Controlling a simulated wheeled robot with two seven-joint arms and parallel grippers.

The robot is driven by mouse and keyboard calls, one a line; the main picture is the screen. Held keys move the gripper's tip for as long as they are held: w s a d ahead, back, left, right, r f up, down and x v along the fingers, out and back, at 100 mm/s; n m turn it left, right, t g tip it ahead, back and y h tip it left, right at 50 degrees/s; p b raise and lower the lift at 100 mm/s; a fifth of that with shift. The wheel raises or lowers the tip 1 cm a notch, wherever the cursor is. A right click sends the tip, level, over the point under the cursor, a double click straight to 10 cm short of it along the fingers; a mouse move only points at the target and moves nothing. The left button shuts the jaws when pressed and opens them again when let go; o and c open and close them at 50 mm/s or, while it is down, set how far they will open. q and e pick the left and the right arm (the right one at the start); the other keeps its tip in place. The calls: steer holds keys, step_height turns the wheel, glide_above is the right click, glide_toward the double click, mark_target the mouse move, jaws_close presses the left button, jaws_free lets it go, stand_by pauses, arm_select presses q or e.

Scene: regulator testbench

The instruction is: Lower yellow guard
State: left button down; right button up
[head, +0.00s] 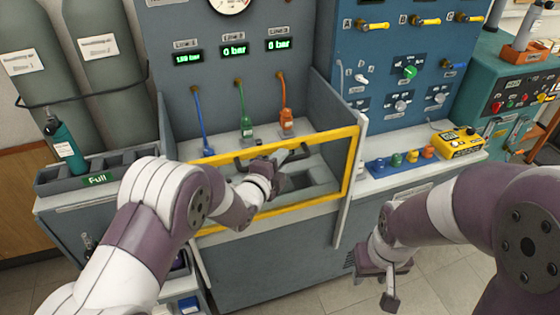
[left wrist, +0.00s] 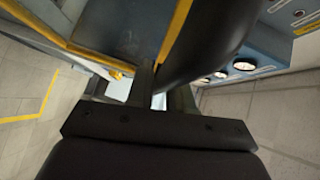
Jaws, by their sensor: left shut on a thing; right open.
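The yellow guard (head: 352,165) is a rectangular frame across the front of the bench's middle bay. Its top bar slants up to the right, and its lower bar runs along the bay's front edge. A black handle (head: 243,157) shows near the top bar, partly hidden by my left arm. My left gripper (head: 290,157) is shut on this handle. In the left wrist view, a dark curved bar (left wrist: 210,45) lies at the fingers (left wrist: 160,88), with yellow bars beyond. My right gripper (head: 382,283) is open and empty, low in front of the bench's right part.
Inside the bay are blue, green and orange hoses (head: 243,110). A green bottle (head: 64,145) stands in the rack (head: 52,180) at left, beside large cylinders (head: 103,55). Coloured parts (head: 397,160) and a yellow device (head: 459,142) lie on the right worktop. The floor (head: 330,290) in front is clear.

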arm_select(q)
step_height(320, 180, down, 29)
steer(key=b, duration=2.4)
steer(key=shift+r, duration=0.1)
steer(key=c, duration=1.2)
jaws_free()
steer(key=shift+c, duration=0.2)
steer(key=shift+o, duration=0.7)
steer(key=shift+s+r, duration=0.1)
steer(key=p+v, duration=0.1)
steer(key=v, duration=1.1)
steer(key=shift+s, duration=0.35)
steer(key=shift+a, duration=0.15)
